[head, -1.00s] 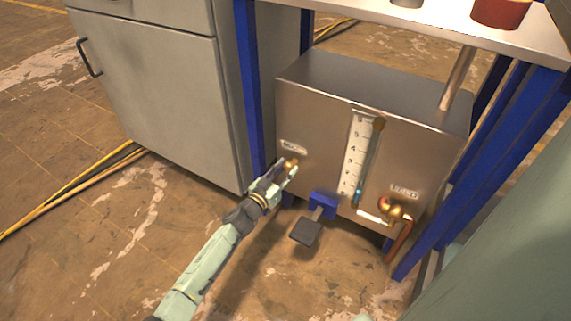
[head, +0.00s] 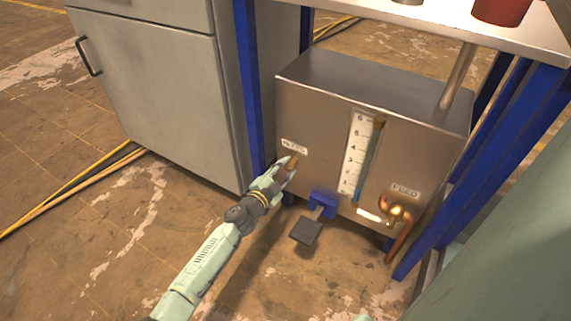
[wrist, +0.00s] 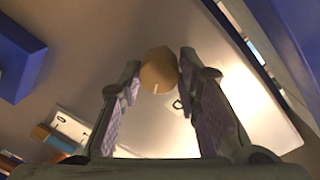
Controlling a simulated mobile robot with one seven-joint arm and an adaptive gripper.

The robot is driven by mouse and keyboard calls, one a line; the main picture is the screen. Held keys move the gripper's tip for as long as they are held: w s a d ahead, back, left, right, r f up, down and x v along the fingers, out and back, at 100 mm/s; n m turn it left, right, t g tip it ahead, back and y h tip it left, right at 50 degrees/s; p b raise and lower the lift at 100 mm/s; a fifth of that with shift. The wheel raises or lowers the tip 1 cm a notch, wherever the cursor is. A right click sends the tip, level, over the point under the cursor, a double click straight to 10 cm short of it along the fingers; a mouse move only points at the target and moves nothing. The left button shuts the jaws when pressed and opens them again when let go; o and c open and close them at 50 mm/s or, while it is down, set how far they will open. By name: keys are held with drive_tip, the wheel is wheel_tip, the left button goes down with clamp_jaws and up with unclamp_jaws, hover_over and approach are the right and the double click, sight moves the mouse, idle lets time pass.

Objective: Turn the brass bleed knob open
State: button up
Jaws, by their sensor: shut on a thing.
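The brass bleed knob (head: 293,161) is on the left of the front face of the steel box (head: 305,112), just below a small white label (head: 294,147). In the head view my gripper (head: 287,170) is at the knob and its fingers hide most of it. In the wrist view the round knob (wrist: 159,74) sits between the two fingertips, with a pale line on its face. My gripper is shut on the knob.
A gauge strip (head: 357,150) is in the middle of the box front. A copper feed pipe (head: 398,217) is at lower right. A blue bracket with a dark pedal (head: 306,231) juts out below. Blue frame legs (head: 249,90) stand beside the box, and a grey cabinet (head: 160,90) is at left.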

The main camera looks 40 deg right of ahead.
drive_tip(key=m, duration=0.5)
drive_tip(key=shift+o, duration=0.2)
drive_tip(key=shift+m+t, duration=0.3)
drive_tip(key=shift+m, duration=0.1)
drive_tip(key=o, duration=1.1)
drive_tip(key=shift+o, duration=0.2)
drive_tip(key=shift+a, duration=0.1)
drive_tip(key=shift+s+a, duration=0.1)
drive_tip(key=shift+a, duration=0.2)
drive_tip(key=v, duration=1.1)
drive_tip(key=shift+r, duration=0.2)
drive_tip(key=shift+s+a, duration=0.1)
